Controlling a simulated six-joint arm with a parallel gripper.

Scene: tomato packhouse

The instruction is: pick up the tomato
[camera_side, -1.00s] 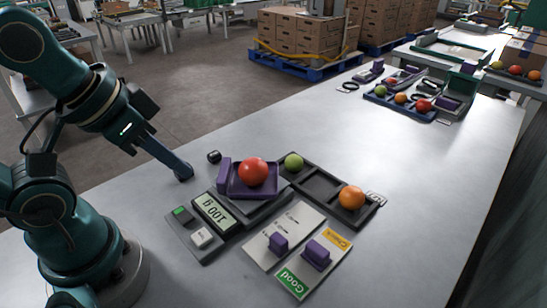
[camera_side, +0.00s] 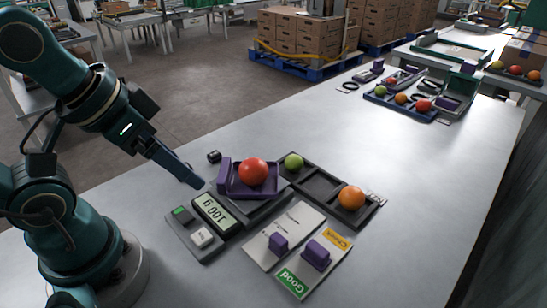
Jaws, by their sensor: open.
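A red tomato (camera_side: 253,171) rests in the purple tray (camera_side: 262,192) on top of the scale, whose display (camera_side: 214,212) reads 100 g. A green tomato (camera_side: 293,161) and an orange tomato (camera_side: 351,197) sit at opposite ends of a dark compartment tray (camera_side: 323,209); its middle is empty. My gripper (camera_side: 198,184) points down and to the right, just left of the purple tray, apart from the red tomato. It is open with nothing held. The fingers overlap in this view, so the gap between them is hidden.
A card with Good (camera_side: 290,279) and Check labels lies in front, with purple blocks (camera_side: 317,252) on the cards. A small black cube (camera_side: 214,156) stands behind my gripper. Another tray of tomatoes (camera_side: 411,113) is farther back. The table's right side is clear.

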